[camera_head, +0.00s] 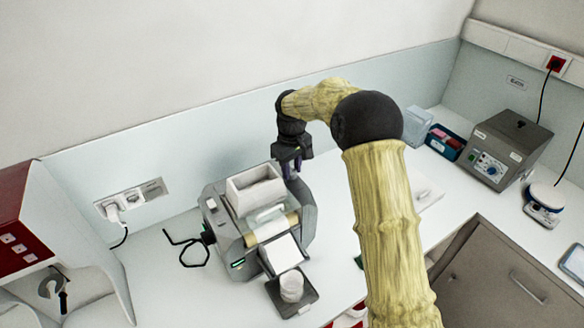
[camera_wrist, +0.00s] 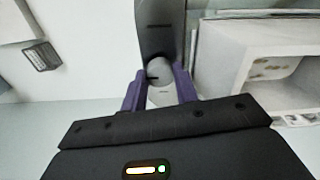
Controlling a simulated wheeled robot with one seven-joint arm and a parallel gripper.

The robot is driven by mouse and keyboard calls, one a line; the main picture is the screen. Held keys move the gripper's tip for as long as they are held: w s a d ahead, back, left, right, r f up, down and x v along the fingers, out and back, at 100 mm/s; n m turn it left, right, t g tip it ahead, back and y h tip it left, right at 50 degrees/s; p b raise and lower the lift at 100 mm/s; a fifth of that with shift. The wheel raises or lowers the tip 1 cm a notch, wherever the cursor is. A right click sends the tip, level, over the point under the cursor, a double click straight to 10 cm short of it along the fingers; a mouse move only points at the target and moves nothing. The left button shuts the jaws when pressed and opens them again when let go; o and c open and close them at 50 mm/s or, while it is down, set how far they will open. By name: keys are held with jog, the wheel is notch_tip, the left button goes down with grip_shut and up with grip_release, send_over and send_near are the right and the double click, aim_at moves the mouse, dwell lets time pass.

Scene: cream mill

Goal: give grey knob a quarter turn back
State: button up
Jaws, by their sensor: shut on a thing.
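The mill (camera_head: 309,212) stands on the bench in the head view, grey with a white open hopper (camera_head: 256,190) on top. My gripper (camera_head: 291,168) reaches down at the mill's back right side. In the wrist view, the purple fingers of my gripper (camera_wrist: 160,80) stand on either side of the round grey knob (camera_wrist: 159,69) and are shut on it. The knob sits on a dark grey panel of the mill (camera_wrist: 157,28). A short dark mark shows near its lower left edge. The knob is hidden in the head view.
A white jar (camera_head: 291,287) stands on a dark plate in front of the mill. A grey control box (camera_head: 503,148), a blue bin (camera_head: 444,145) and a round scale (camera_head: 545,203) stand on the right.

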aim_at(292, 171)
jog(key=shift+w+r, duration=0.1)
jog(key=shift+r, duration=0.05)
dwell(0.3)
jog(key=o, duration=1)
jog(key=shift+c, duration=0.2)
notch_tip(292, 171, up, 17)
jog(key=b, duration=0.3)
jog(key=shift+r, duration=0.15)
